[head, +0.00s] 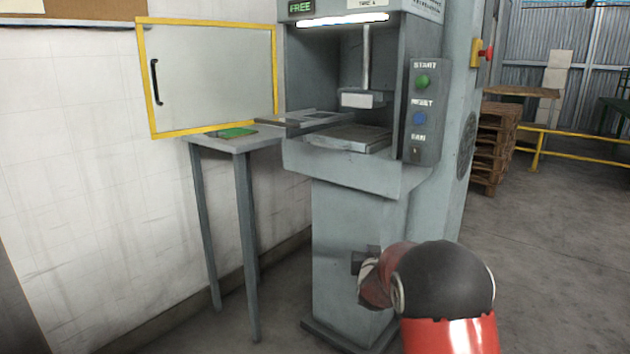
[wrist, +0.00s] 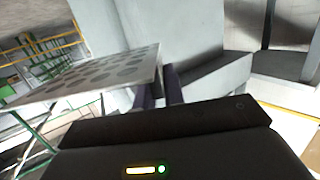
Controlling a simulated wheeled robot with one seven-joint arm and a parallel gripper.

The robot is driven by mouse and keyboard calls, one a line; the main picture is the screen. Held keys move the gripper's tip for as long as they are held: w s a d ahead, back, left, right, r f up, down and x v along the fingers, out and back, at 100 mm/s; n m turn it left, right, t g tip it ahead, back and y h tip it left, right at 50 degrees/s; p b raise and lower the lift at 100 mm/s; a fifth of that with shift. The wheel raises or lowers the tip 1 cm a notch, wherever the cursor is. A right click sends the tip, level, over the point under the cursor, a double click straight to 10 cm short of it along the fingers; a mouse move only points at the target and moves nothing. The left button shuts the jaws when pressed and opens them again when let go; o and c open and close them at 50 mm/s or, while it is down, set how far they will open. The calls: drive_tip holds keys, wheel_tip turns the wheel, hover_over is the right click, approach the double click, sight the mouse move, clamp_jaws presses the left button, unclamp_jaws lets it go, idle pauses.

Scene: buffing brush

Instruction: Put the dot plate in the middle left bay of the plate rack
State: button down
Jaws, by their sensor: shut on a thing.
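The dot plate (wrist: 100,76) is a thin pale grey plate with rows of dark round dots. In the wrist view it spreads to the left from my gripper (wrist: 159,87), whose two dark fingers are shut on its near right edge. The plate is held in the air, tilted in that picture. In the head view my gripper is at the front of the machine's column, mostly hidden by my own arm, and I cannot make out the plate there. I cannot identify the plate rack in either view.
A grey press machine (head: 360,225) stands ahead, its yellow-framed door (head: 208,78) open to the left. A narrow side table (head: 262,141) with a green item (head: 237,133) stands beside it. Stacked pallets (head: 492,148) and a yellow rail (head: 575,139) are behind right. Floor at right is clear.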

drive_tip(key=s+f+n+y, duration=0.1)
drive_tip(key=s+f+y, duration=0.1)
drive_tip(key=s+f, duration=1.5)
wheel_tip(320, 180, down, 3)
drive_tip(key=shift+r+n, duration=0.1)
drive_tip(key=shift+n, duration=0.2)
drive_tip(key=shift+a, duration=0.15)
